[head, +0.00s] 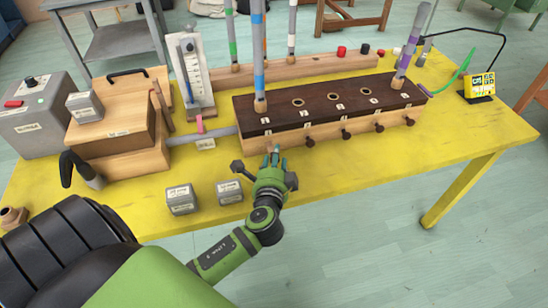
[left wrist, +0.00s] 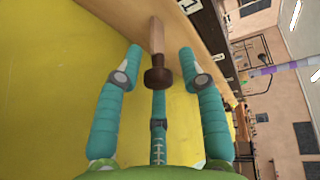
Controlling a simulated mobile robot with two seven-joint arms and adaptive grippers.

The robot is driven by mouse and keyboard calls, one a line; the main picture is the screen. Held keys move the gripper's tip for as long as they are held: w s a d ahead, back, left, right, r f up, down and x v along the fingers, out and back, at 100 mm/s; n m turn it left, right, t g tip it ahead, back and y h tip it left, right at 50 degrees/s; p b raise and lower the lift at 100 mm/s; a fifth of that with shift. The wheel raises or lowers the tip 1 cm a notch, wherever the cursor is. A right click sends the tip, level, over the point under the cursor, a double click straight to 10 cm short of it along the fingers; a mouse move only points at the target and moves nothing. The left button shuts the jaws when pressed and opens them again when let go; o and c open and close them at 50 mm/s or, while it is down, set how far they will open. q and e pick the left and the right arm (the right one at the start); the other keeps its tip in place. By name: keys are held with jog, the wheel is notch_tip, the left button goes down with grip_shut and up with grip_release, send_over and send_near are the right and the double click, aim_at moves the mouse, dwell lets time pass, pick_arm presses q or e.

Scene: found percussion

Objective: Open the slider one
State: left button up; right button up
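A wooden chest with a dark top (head: 340,99) stands on the yellow table and has a row of brown slider knobs (head: 346,133) along its front. My left gripper (head: 272,155) is in front of the leftmost end of that row and hides the first knob in the head view. In the left wrist view, a dark brown knob on a pale wooden rod (left wrist: 157,77) sticks out toward me. The teal fingers (left wrist: 160,85) are spread apart around it, with gaps on the left and right. Contact with the third finger beneath cannot be told. My right gripper is not in view.
Two small grey labelled blocks (head: 180,199) stand left of the gripper. Coloured tubes (head: 259,55) rise from the chest. A wooden bellows box (head: 110,135) stands at the left. The yellow table (head: 330,195) is clear in front of the chest's right part.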

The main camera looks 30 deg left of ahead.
pick_arm(q)
jog(key=shift+s, duration=0.1)
jog(key=shift+s+d, duration=0.15)
jog(key=shift+s, duration=0.1)
jog(key=v, duration=1.1)
jog(key=shift+r, duration=0.2)
jog(key=shift+s+d, duration=0.1)
jog(key=shift+s, duration=0.05)
